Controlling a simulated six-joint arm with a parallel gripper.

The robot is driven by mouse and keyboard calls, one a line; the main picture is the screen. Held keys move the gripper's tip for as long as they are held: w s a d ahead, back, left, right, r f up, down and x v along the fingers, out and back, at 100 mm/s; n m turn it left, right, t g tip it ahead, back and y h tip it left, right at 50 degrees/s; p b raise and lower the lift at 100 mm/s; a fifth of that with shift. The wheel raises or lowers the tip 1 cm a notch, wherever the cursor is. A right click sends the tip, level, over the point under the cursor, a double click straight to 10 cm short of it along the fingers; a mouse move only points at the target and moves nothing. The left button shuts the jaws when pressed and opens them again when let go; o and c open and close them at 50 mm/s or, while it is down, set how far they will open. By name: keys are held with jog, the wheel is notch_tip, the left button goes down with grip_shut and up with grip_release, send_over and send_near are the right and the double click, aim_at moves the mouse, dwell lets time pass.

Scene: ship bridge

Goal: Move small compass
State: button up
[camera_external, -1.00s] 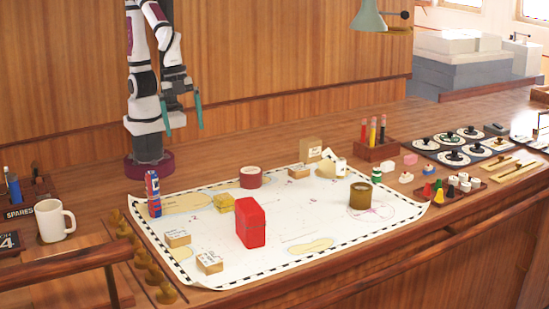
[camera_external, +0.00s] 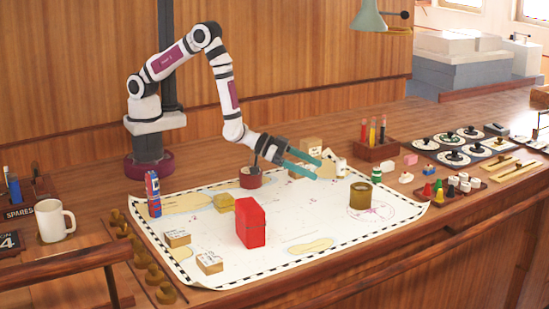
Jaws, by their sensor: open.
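No object is plainly recognisable as a small compass. A short brass-coloured cylinder (camera_external: 360,197) stands upright on the right part of the chart (camera_external: 285,262), beside a printed compass rose; I cannot tell whether it is the compass. My gripper (camera_external: 316,168) is open and empty, its teal fingers pointing right above the back of the chart. It is to the left of the brass cylinder and apart from it. The gripper partly covers a cardboard box (camera_external: 311,145) and small things behind it.
Labelled blocks (camera_external: 177,239) lie front left. A pen holder (camera_external: 375,148) and small pieces are at right. The chart's front middle is clear.

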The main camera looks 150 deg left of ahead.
aim_at(361, 191)
jog(key=x, duration=1.5)
jog(key=shift+w+a+f, duration=0.2)
jog(key=shift+w+a, duration=0.05)
jog(key=shift+c, duration=0.2)
jog(key=c, duration=1.5)
jog(key=shift+o, duration=0.2)
jog(key=d, duration=2)
jog(key=o, duration=1.5)
